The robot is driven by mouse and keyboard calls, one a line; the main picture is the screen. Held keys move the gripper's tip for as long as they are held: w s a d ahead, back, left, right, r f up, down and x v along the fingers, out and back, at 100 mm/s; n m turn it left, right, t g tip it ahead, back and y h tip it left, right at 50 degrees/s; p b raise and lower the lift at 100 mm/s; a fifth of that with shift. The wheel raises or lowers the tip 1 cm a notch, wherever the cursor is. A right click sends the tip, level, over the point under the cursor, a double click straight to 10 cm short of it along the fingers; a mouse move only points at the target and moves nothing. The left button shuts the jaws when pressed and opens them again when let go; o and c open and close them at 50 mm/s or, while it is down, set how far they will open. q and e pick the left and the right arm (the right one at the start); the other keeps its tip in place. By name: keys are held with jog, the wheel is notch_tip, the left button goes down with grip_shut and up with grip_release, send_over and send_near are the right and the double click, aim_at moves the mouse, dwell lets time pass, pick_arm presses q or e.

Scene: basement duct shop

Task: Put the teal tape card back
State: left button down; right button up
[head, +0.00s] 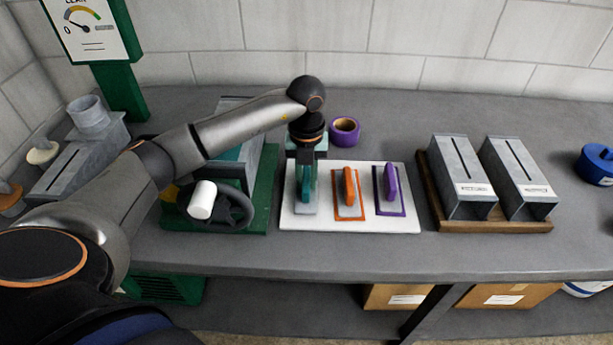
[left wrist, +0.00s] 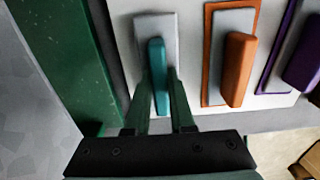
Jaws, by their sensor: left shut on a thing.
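The teal tape card is a pale grey plate with an upright teal handle (head: 305,185). It is at the left end of a white board (head: 345,227), and it also shows in the left wrist view (left wrist: 156,62). My left gripper (head: 305,168) points down over it and is shut on the teal handle, with one finger on each side (left wrist: 158,88). The plate is over its place on the board; I cannot tell whether it touches. The gripper hides part of its far end. My right gripper is not in view.
An orange-handled card (head: 349,188) and a purple-handled card (head: 391,184) lie to the right on the board. A green-based machine with a black wheel (head: 236,208) stands close on the left. A purple tape roll (head: 344,131) is behind. Two metal ducts (head: 462,172) stand right.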

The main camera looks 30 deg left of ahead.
aim_at(307, 177)
pick_arm(q)
jog(key=shift+f, duration=0.1)
jog(key=shift+f, duration=0.15)
jog(key=c, duration=0.8)
grip_release()
jog(key=shift+o, duration=0.2)
notch_tip(307, 177, up, 12)
jog(key=b, duration=0.1)
jog(key=shift+r, duration=0.2)
